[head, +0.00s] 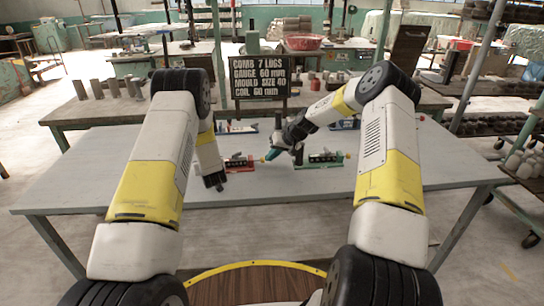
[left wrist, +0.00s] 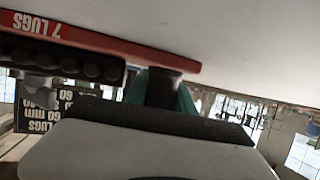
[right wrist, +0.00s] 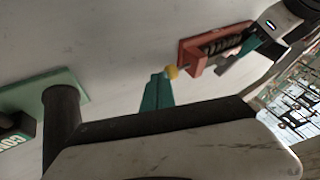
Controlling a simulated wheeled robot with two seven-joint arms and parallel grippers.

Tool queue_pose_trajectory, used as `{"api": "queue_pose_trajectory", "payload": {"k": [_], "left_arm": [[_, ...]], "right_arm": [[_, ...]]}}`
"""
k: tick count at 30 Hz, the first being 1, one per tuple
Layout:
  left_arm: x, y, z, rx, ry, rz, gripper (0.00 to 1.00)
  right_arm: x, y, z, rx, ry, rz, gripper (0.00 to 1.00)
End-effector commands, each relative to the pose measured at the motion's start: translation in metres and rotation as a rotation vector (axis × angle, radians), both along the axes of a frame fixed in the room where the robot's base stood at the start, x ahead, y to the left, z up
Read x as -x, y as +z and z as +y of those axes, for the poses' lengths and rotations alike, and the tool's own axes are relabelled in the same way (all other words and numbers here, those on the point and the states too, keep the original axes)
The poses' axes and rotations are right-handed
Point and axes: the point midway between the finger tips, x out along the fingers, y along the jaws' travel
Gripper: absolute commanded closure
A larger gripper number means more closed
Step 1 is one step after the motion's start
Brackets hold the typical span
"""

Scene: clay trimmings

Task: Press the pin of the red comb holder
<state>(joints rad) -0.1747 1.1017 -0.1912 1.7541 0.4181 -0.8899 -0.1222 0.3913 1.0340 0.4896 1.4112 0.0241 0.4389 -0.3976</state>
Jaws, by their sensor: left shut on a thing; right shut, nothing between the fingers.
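The red comb holder (head: 239,163) lies on the grey table, with a dark row of lugs on its base. In the left wrist view its red edge (left wrist: 95,36) reads "7 LUGS". Its pin has a yellow knob (right wrist: 171,72) at the end facing my right gripper. My right gripper (right wrist: 157,90) is shut and empty, its teal tips at the yellow knob; I cannot tell whether they press it. It also shows in the head view (head: 273,154). My left gripper (left wrist: 178,98) is shut on the red comb holder, at the side away from the knob.
A green comb holder (head: 320,161) lies to the right of the red one, close to my right gripper. A black sign (head: 260,77) stands behind, reading "COMB 7 LUGS". Blue holders (head: 238,128) lie farther back. The table's front part is clear.

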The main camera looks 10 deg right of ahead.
Motion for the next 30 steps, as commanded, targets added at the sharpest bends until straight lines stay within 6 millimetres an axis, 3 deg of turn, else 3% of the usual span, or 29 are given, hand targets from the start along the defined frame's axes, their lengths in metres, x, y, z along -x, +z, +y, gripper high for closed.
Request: {"api": "queue_pose_trajectory", "payload": {"k": [9, 17, 23, 30], "left_arm": [[0.002, -0.004, -0.001, 0.001, -0.001, 0.009, 1.0], [0.002, -0.004, -0.002, 0.001, -0.003, 0.009, 1.0], [0.002, -0.004, -0.002, 0.002, -0.004, 0.009, 1.0], [0.002, -0.004, -0.003, 0.003, -0.004, 0.009, 1.0]], "right_arm": [[0.002, 0.0, 0.029, 0.0, 0.002, 0.0, 1.0], [0.002, 0.001, 0.03, -0.002, 0.003, 0.001, 1.0], [0.006, 0.011, 0.023, -0.002, 0.001, 0.0, 1.0], [0.021, 0.048, -0.002, 0.0, -0.002, -0.003, 1.0]]}}
